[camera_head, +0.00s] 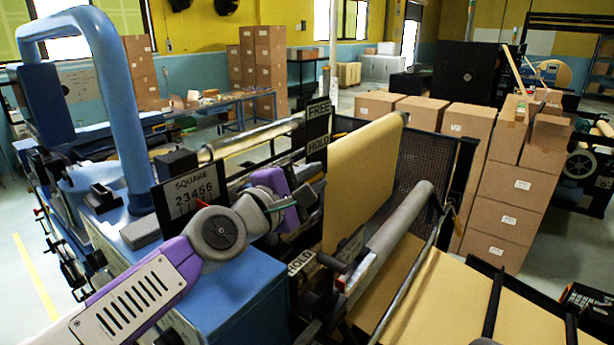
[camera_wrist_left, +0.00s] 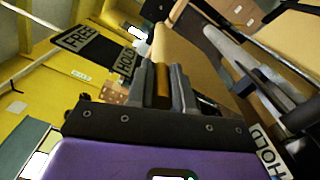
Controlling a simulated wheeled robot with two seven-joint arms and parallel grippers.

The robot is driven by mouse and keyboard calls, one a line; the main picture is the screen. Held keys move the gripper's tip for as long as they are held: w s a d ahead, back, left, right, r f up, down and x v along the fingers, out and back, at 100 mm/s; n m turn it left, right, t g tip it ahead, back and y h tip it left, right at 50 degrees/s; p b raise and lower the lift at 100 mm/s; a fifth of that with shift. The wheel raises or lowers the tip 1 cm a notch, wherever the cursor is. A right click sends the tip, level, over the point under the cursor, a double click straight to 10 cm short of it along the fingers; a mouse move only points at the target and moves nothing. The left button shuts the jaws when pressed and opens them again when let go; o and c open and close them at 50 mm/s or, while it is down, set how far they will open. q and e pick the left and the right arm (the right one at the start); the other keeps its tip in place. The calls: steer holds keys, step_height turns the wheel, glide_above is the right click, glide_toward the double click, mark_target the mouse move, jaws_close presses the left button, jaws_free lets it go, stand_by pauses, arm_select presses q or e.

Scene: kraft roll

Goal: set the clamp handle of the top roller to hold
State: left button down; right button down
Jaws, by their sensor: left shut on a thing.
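My left gripper (camera_head: 313,180) is beside the upper label post of the machine, just below its HOLD plate (camera_head: 318,145); the FREE plate (camera_head: 318,110) is above that. In the left wrist view, the two grey fingers (camera_wrist_left: 163,88) are closed on a narrow brown piece (camera_wrist_left: 162,92), which I take to be the clamp handle. In the head view my gripper hides the handle, so its exact angle cannot be told. The FREE plate (camera_wrist_left: 76,38) and HOLD plate (camera_wrist_left: 127,60) lie left of the fingers in the wrist view. My right gripper is not in view.
A grey roller (camera_head: 250,138) runs left of the plates. The hanging kraft sheet (camera_head: 358,175) is close to the right of my gripper. A lower roller (camera_head: 400,217) and lower HOLD plate (camera_head: 301,262) stand in front. Cartons (camera_head: 508,221) stand at the right.

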arm_select(q)
steer(key=shift+s+d+f+m+b, duration=0.15)
steer(key=shift+f+m+b, duration=0.4)
steer(key=shift+f+m, duration=0.3)
steer(key=c, duration=1)
jaws_free()
steer(key=shift+r, duration=0.1)
steer(key=shift+s+a, duration=0.2)
steer(key=b+v, duration=0.3)
steer(key=v, duration=0.4)
